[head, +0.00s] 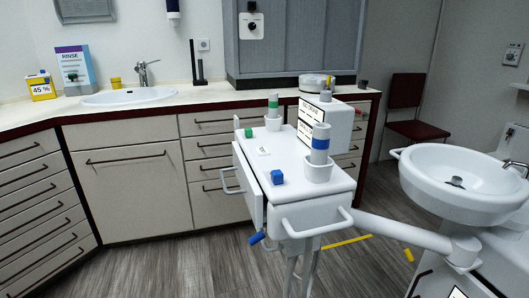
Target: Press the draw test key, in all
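A white cart (255,165) stands in the middle of the head view. On its top are a small green block-like key (249,132), a blue one (277,177) and a small white label (263,150) between them, too small to read. I cannot tell which is the draw test key. A green-banded tube (273,107) and a blue-banded tube (320,145) stand upright in white cups. Neither of my grippers is in view.
A white basin (465,185) on an arm stands at the right, with a dark red chair (408,105) behind. The counter (190,101) holds a sink (130,96), a yellow container (40,88) and a RINSE box (75,68). A blue-tipped piece (257,238) juts from the cart's lower front. Floor at lower left is clear.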

